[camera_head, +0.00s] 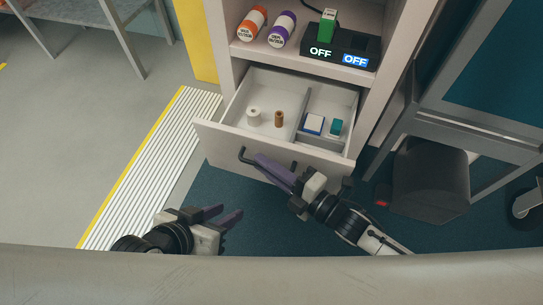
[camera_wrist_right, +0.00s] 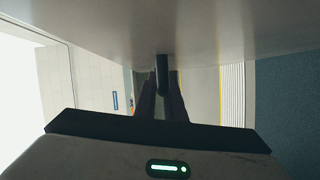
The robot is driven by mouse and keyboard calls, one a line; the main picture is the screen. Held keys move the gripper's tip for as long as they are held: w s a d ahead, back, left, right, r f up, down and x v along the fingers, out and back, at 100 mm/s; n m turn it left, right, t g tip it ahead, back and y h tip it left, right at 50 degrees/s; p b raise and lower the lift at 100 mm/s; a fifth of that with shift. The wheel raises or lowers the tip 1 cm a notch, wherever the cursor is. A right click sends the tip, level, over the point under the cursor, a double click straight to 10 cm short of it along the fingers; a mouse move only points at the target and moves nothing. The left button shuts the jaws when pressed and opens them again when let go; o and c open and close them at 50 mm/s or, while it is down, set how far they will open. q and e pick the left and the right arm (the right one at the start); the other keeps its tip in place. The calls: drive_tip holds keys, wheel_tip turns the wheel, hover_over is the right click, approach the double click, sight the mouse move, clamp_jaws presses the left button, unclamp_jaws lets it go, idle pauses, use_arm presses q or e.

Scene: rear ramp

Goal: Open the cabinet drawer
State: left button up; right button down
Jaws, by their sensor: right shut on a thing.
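The white cabinet drawer (camera_head: 215,135) is pulled out from the pale cabinet (camera_head: 222,45), and its inside shows from above. Its dark bar handle (camera_head: 243,155) runs along the front face, partly hidden by my right gripper (camera_head: 263,163). The right gripper's purple fingers are shut on the handle. In the right wrist view the handle (camera_wrist_right: 162,72) sits between the fingertips, close to the drawer front (camera_wrist_right: 90,35). My left gripper (camera_head: 226,214) is empty and open, low in the head view, apart from the drawer.
The drawer holds a white roll (camera_head: 253,116), a brown spool (camera_head: 279,119), a blue-and-white box (camera_head: 314,123) and a teal item (camera_head: 336,127). A dark bin (camera_head: 430,180) and a metal frame stand at right.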

drive_tip(key=shift+w, duration=0.15)
drive_tip(key=c, duration=1.8)
unclamp_jaws()
drive_tip(key=shift+c, duration=0.2)
use_arm(q)
drive_tip(key=shift+w+a+r, duration=0.1)
drive_tip(key=shift+w+r, duration=0.05)
drive_tip(key=shift+w, duration=0.15)
